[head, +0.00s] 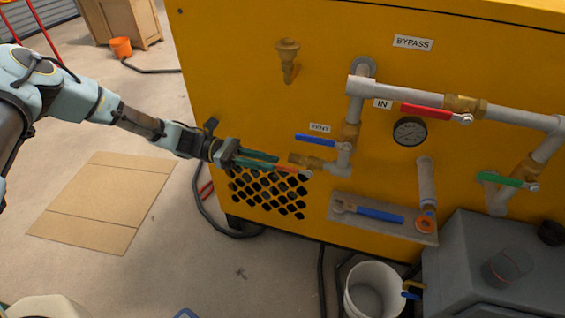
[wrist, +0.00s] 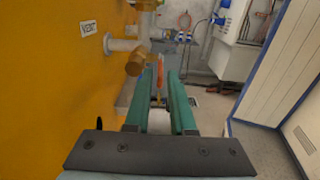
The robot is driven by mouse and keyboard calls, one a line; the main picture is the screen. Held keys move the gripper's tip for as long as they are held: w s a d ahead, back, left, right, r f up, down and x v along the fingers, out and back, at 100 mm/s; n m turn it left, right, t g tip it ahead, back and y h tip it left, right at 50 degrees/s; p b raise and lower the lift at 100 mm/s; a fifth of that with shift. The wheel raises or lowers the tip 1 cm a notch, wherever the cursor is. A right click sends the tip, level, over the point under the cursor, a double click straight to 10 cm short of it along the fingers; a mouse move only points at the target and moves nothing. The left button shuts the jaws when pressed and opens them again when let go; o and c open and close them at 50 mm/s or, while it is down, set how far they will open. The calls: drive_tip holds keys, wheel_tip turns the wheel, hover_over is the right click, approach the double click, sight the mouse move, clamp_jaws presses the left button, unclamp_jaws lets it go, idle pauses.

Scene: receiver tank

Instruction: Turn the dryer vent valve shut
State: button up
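A yellow cabinet (head: 235,60) carries grey pipes with a VENT label (head: 319,127). Lower, another brass valve body (head: 306,161) lies sideways with a red-orange lever (head: 287,170) pointing left towards my gripper (head: 274,162). In the wrist view, the red-orange lever (wrist: 159,68) shows in line with the gap between the teal fingers of my gripper (wrist: 162,78). The fingers are apart, with no grip on it visible. Exact contact and depth cannot be told.
A red lever (head: 427,112) by the IN label, a gauge (head: 410,131) and a green lever (head: 499,180) are to the right. A shelf (head: 340,213) holds a wrench. A white bucket (head: 374,290) and grey tank (head: 490,250) stand below. Cardboard (head: 105,200) lies on the floor.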

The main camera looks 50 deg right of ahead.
sight(299, 169)
drive_tip(key=shift+p+x, duration=0.3)
drive_tip(key=shift+x, duration=2)
clamp_jaws()
